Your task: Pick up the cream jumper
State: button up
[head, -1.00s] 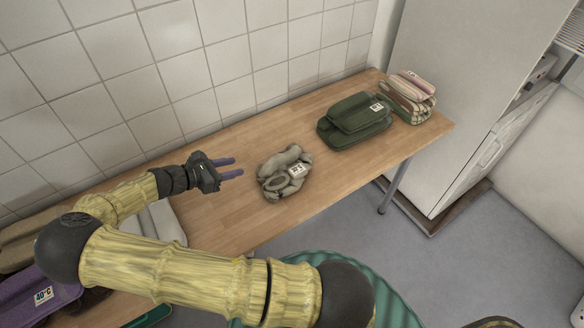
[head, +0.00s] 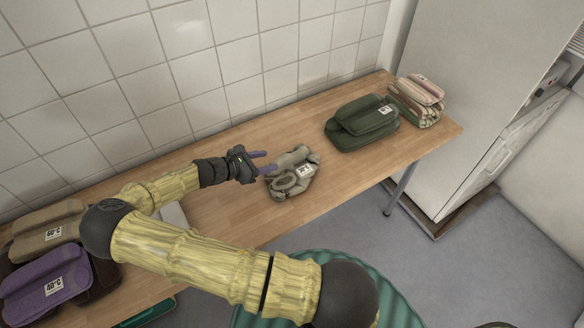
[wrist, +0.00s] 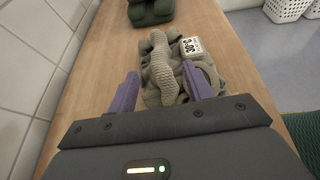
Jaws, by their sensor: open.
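The cream jumper (head: 298,184) lies crumpled on the wooden table, greyish-beige and knitted, with a white care tag on top. In the wrist view the jumper (wrist: 160,68) lies ahead of and partly between my fingers, and its tag reads 30°C. My gripper (head: 269,162) is at the jumper's left edge in the head view, with its purple fingers pointing right. The fingers are apart and hold nothing; the wrist view also shows my gripper (wrist: 160,76) open. Part of the jumper's near side is hidden behind the gripper body in the wrist view.
A folded dark green garment (head: 362,122) lies beyond the jumper, with a striped folded stack (head: 416,98) at the table's far end. Folded beige (head: 45,238) and purple (head: 42,290) garments lie at the left. A tiled wall (head: 180,60) runs along the back of the table.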

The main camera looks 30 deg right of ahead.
aim_at(282, 157)
jog(key=shift+x, duration=1.6)
jog(key=p+x, duration=0.1)
jog(key=x, duration=0.4)
jog(key=shift+d+p, duration=0.1)
jog(key=shift+p, duration=0.2)
grip_shut()
